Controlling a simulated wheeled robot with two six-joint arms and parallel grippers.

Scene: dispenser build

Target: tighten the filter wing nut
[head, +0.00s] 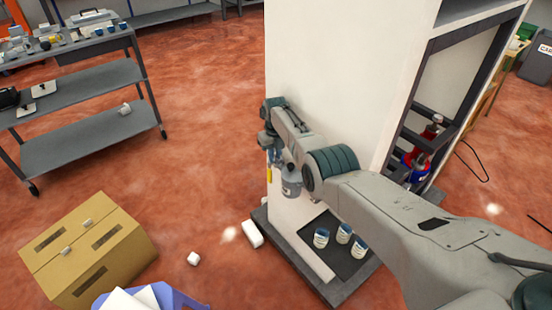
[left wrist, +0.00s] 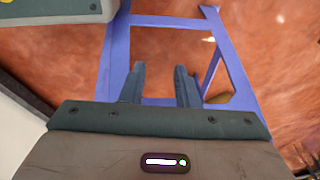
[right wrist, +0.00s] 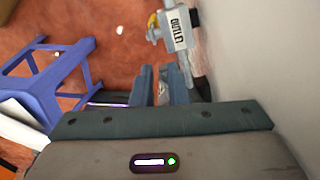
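The wing nut cannot be made out clearly. In the right wrist view a grey fitting with an OUTLET label (right wrist: 177,29) and a small yellow part (right wrist: 153,27) stands beyond my right fingers. My right gripper (right wrist: 162,72) has its fingers a narrow gap apart, with something small and pale between or behind them; whether they touch it cannot be told. In the head view my right arm reaches to the left edge of the white dispenser cabinet (head: 320,65), near a grey canister (head: 291,183) and a yellow part (head: 269,174). My left gripper (left wrist: 160,70) is open and empty.
A blue-purple stool-like frame (left wrist: 112,60) is below my left gripper. Several cups (head: 321,238) stand on the cabinet's base. A cardboard box (head: 130,262) and small white pieces (head: 193,258) lie on the floor. A grey shelf cart (head: 90,140) stands back left.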

